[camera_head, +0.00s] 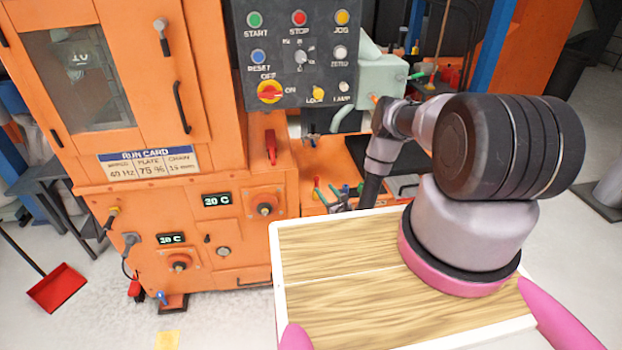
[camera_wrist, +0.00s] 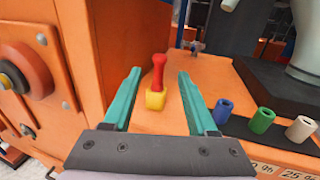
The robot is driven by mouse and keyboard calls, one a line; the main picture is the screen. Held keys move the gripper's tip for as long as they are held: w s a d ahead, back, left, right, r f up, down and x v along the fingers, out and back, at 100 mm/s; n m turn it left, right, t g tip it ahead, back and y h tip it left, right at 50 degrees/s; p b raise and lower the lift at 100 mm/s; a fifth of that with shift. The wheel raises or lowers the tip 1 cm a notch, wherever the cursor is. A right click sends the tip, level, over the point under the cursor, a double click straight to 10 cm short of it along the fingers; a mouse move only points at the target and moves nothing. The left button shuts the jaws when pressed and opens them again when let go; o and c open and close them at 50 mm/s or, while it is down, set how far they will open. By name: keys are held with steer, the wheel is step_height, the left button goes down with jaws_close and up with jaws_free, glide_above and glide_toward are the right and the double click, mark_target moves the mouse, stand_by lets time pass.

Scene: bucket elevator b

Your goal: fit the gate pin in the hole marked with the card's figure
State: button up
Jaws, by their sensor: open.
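A red pin (camera_wrist: 158,72) with a rounded top stands upright in or on a small yellow block (camera_wrist: 155,99) in the wrist view. It looks like the gate pin. My gripper (camera_wrist: 159,78) is open, with one teal finger on each side of the pin and a gap at both sides. The run card (camera_head: 148,162) on the orange machine reads 40 Hz, plate 75 % and chain 15 mm. Blue (camera_wrist: 223,111), green (camera_wrist: 262,120) and white (camera_wrist: 300,129) hollow sockets stand in a row at right. A label near the white one reads 25 %; the other label is cut off.
A dark plate (camera_wrist: 285,85) lies behind the sockets. The control panel (camera_head: 297,50) hangs above the work area. A red dustpan (camera_head: 57,288) lies on the floor at left.

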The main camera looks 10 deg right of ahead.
steer(key=x, duration=1.1)
steer(key=shift+f, duration=0.4)
jaws_close()
